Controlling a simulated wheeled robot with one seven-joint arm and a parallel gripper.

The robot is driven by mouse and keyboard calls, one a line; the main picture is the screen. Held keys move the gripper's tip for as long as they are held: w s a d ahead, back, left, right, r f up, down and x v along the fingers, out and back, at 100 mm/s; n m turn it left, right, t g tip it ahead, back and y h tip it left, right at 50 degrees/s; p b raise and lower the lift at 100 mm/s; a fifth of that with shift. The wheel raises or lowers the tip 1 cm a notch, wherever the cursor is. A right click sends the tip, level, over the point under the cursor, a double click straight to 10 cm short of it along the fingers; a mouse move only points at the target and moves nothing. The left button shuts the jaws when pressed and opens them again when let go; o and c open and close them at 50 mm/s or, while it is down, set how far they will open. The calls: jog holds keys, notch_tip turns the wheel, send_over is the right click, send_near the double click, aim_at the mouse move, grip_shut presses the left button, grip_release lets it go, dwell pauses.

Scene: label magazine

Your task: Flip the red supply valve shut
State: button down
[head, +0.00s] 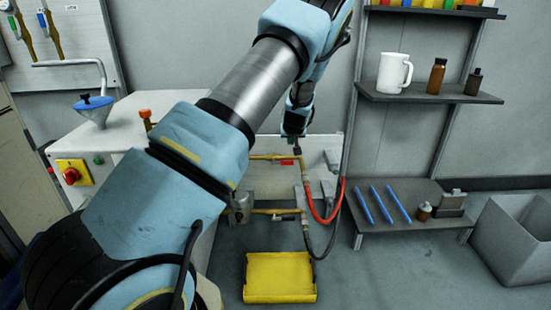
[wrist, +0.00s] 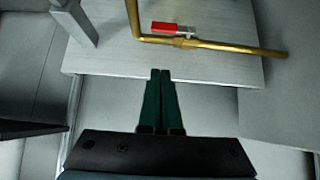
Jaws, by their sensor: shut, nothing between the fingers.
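The red supply valve lever (wrist: 168,27) sits on a brass pipe (wrist: 225,46) in the wrist view. It lies roughly in line with the pipe, with a short silver piece at its right end. The lever also shows small in the head view (head: 287,162), on the upper brass pipe in front of the pale panel. My gripper (wrist: 161,72) is shut and empty, its two dark green fingers side by side. Its tips are just below the lever in the wrist view, apart from it. In the head view my gripper (head: 298,150) is small and close above the valve.
A lower brass pipe (head: 270,211) runs beneath. A red hose (head: 326,219) and a dark hose hang to the right of the pipes. A yellow tray (head: 280,278) lies on the floor below. A shelf (head: 430,97) stands right, and a white cabinet with a red knob (head: 71,176) stands left.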

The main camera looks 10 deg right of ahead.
jog(key=shift+w, duration=0.3)
jog(key=shift+f, duration=0.1)
send_over(287, 163)
jog(key=s, duration=0.2)
notch_tip(287, 163, down, 7)
jog(key=f, duration=0.2)
jog(key=f+b, duration=0.1)
jog(key=f, duration=0.1)
jog(key=shift+w+d, duration=0.2)
jog(key=shift+w, duration=0.05)
jog(key=shift+f, duration=0.1)
jog(key=shift+b, duration=0.3)
